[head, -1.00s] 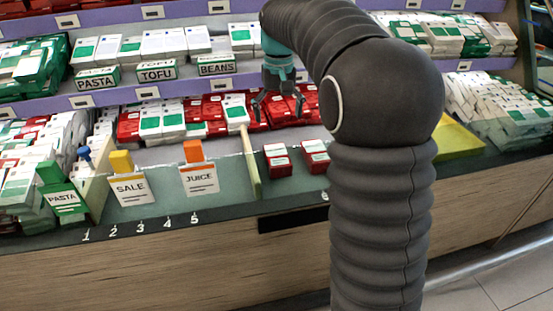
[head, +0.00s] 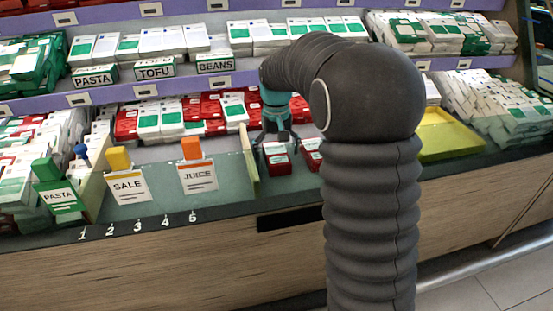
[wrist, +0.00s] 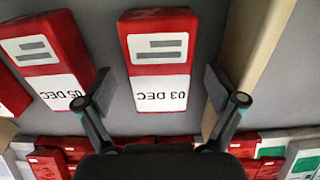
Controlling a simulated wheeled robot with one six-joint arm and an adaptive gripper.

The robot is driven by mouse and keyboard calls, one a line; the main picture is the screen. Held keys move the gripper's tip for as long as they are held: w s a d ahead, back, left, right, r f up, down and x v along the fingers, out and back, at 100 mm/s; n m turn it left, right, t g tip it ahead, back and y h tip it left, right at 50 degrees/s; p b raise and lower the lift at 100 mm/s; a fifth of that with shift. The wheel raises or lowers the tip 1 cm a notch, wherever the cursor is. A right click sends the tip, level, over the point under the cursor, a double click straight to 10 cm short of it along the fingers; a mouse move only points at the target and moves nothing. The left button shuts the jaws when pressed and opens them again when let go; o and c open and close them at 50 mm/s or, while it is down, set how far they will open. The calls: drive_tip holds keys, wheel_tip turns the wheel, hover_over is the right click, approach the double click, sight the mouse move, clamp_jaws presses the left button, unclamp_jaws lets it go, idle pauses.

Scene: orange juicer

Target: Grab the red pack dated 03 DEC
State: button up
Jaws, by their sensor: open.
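The red pack dated 03 DEC (wrist: 159,62) lies between the two fingers of my gripper (wrist: 167,95) in the wrist view, its label upside down there. The fingers are apart and do not appear to touch it. In the head view the pack (head: 277,161) sits on the counter right of a wooden divider, with my gripper (head: 275,140) just above it. A second red pack dated 05 DEC (wrist: 48,58) lies to the left in the wrist view. It also shows in the head view (head: 312,155), partly hidden by my arm.
The wooden divider (head: 250,160) stands close beside the 03 DEC pack; it also shows in the wrist view (wrist: 248,55). Rows of red and white packs (head: 160,118) stand behind. A yellow-green tray (head: 450,138) is to the right.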

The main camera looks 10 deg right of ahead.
drive_tip(key=shift+f, duration=0.35)
drive_tip(key=c, duration=1.4)
drive_tip(key=shift+r, duration=0.1)
